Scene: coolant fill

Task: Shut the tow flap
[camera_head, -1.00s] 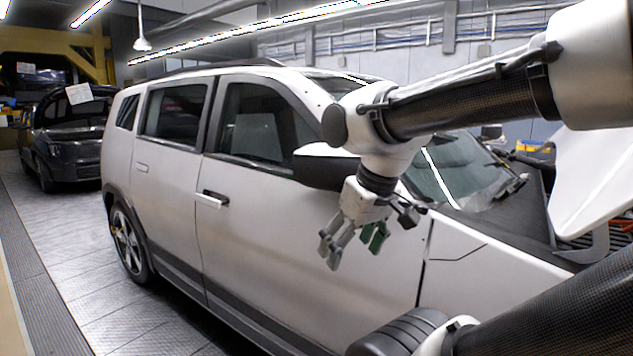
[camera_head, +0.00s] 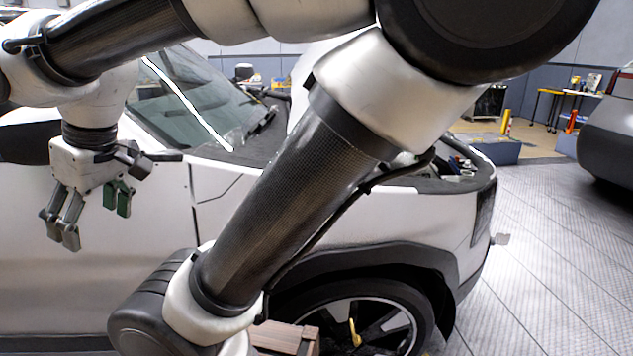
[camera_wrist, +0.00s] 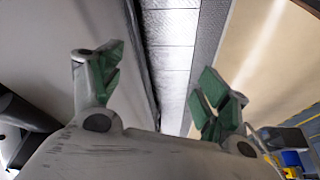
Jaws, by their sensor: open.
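My gripper (camera_head: 90,218) hangs at the left of the head view, in front of the white car's side, open and empty. A small grey piece (camera_head: 501,239) sticks out at the bumper's front edge. I cannot tell whether it is the tow flap. My own arm hides part of the fender and hood.
A dark car (camera_head: 610,125) stands at the far right. A brown box (camera_head: 285,338) is beside the front wheel (camera_head: 365,325). A yellow-topped workbench (camera_head: 560,95) is at the back. The tiled floor (camera_head: 560,260) ahead of the bumper is clear.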

